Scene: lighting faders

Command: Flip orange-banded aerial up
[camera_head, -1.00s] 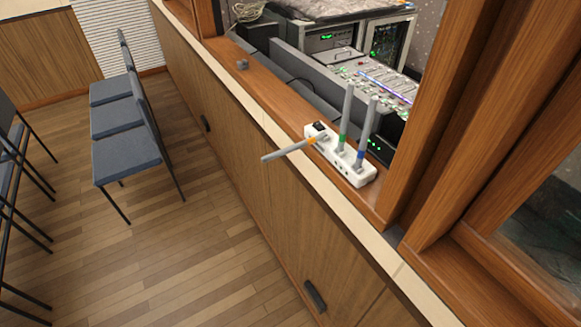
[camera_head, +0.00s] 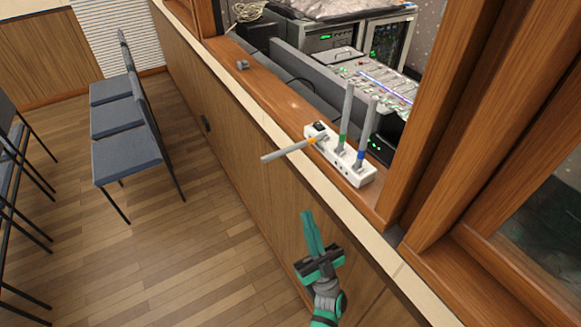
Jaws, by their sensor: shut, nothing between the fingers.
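A white box (camera_head: 352,177) sits on the wooden ledge and bears several aerials. The orange-banded aerial (camera_head: 287,152) is folded down and sticks out to the left, past the ledge's edge, with its orange band near the box. The green-banded aerial (camera_head: 347,115) and the blue-banded aerial (camera_head: 367,130) stand upright. My gripper (camera_head: 307,214), green and black, is shut and empty. It shows below the box and the folded aerial, in front of the wood panelling, and touches neither.
The wooden ledge (camera_head: 280,95) carries a small grey object (camera_head: 242,64) farther back. A wooden window post (camera_head: 470,120) rises right of the box. Mixing equipment (camera_head: 375,85) lies behind. Blue chairs (camera_head: 125,140) stand left; the floor between is clear.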

